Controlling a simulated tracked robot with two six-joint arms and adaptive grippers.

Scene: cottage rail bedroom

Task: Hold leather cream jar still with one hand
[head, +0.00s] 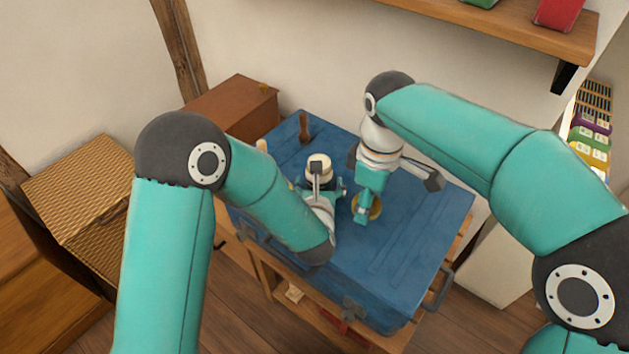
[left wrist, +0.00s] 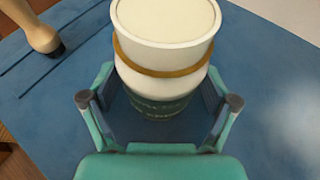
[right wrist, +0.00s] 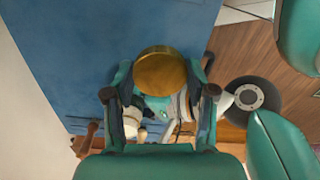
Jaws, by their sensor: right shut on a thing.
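The leather cream jar (left wrist: 160,70), white with a tan band and a dark green lower part, stands upright on the blue trunk (head: 410,240). In the head view the jar (head: 312,160) is partly hidden by my left wrist. My left gripper (left wrist: 160,108) is open, with one finger on each side of the jar and visible gaps between. The left gripper also shows in the head view (head: 321,188). My right gripper (right wrist: 160,95) is shut on a round brass lid (right wrist: 160,72), held to the right of the jar; the lid shows in the head view (head: 374,208).
A wooden-handled brush (left wrist: 42,36) lies near the jar on the trunk top. A brown upright tool (head: 304,128) is at the trunk's far edge. A brown box (head: 235,106) and wicker chest (head: 85,190) are to the left. A shelf (head: 500,25) overhangs behind.

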